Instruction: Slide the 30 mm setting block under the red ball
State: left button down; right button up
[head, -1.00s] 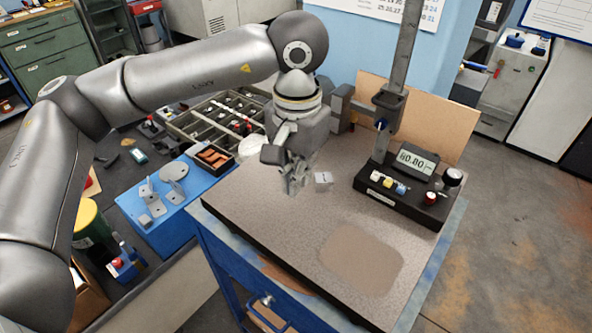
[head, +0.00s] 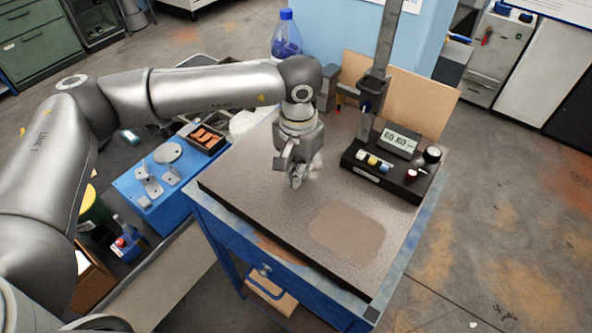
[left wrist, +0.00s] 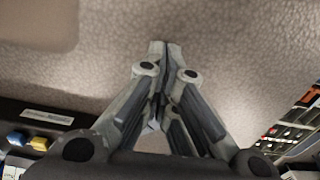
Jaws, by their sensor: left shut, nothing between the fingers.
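My left gripper (head: 297,181) is low over the granite plate, left of the height gauge (head: 385,160). In the left wrist view its fingertips (left wrist: 165,46) meet, shut and empty, above the speckled surface. The setting block is mostly or wholly hidden behind the gripper in the head view. A small pale patch shows between the finger links in the left wrist view; I cannot tell if it is the block. My right gripper is out of view.
The granite plate (head: 245,190) is clear at the front, apart from a brownish patch (head: 347,232). The gauge's column (head: 378,85) rises behind its black base. A blue stand (head: 150,200) with metal parts and a tray of orange pieces (head: 203,139) lie left.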

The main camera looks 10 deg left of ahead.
pick_arm(q)
jog(key=shift+w+d+f+b, duration=0.15)
jog(key=shift+w+b, duration=0.1)
jog(key=shift+b, duration=0.15)
jog(key=w+b, duration=0.1)
jog(key=w+d+b, duration=0.1)
jog(key=w+b, duration=0.1)
jog(key=w+d+b, duration=0.1)
jog(key=w, duration=0.1)
jog(key=shift+w+b, duration=0.25)
jog(key=shift+b, duration=0.05)
jog(key=shift+w+d, duration=0.2)
jog(key=shift+w, duration=0.2)
jog(key=shift+r, duration=0.2)
